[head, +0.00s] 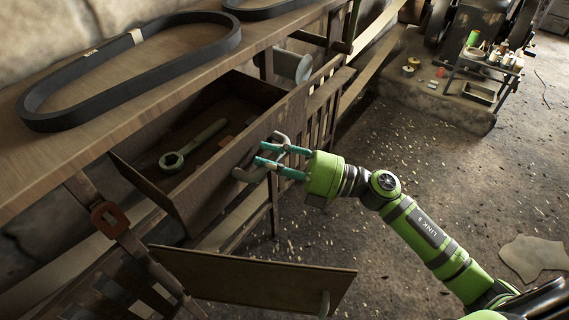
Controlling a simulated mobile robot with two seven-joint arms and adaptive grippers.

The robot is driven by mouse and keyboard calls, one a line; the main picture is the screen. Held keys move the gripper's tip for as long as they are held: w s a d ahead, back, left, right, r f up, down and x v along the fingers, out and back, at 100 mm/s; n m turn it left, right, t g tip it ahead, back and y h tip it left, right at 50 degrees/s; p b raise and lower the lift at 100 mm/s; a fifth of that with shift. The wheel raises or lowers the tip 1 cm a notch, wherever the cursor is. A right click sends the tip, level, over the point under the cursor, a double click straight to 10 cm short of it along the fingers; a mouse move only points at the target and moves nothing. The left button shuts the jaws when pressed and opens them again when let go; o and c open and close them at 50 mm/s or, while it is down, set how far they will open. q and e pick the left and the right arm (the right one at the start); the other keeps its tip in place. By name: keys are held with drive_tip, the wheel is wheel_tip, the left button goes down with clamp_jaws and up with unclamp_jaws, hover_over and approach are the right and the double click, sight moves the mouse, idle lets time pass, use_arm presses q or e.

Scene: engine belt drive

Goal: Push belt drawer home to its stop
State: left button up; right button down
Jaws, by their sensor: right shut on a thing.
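The belt drawer (228,155) hangs pulled out from under the wooden bench, so its inside shows. A grey-green ring-ended wrench (194,145) lies in it. A curved metal handle (243,174) sits on the drawer's front. My right gripper (268,159), with teal fingers, is at the front and shut on this handle. Its fingers partly hide the handle. My left gripper is not in the view.
A large black belt (130,62) lies on the bench top (45,168), with part of another behind. A wooden panel (255,280) with a handle sticks out below the drawer. A small trolley (480,70) stands at the back right. The floor to the right is mostly open.

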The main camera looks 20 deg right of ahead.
drive_tip(key=b, duration=0.2)
hover_over(215, 148)
drive_tip(key=shift+s+d, duration=0.15)
drive_tip(key=shift+r, duration=0.15)
drive_tip(key=c, duration=1.2)
unclamp_jaws()
drive_tip(key=shift+r, duration=0.1)
drive_tip(key=shift+o, duration=1.3)
drive_tip(key=shift+f, duration=0.2)
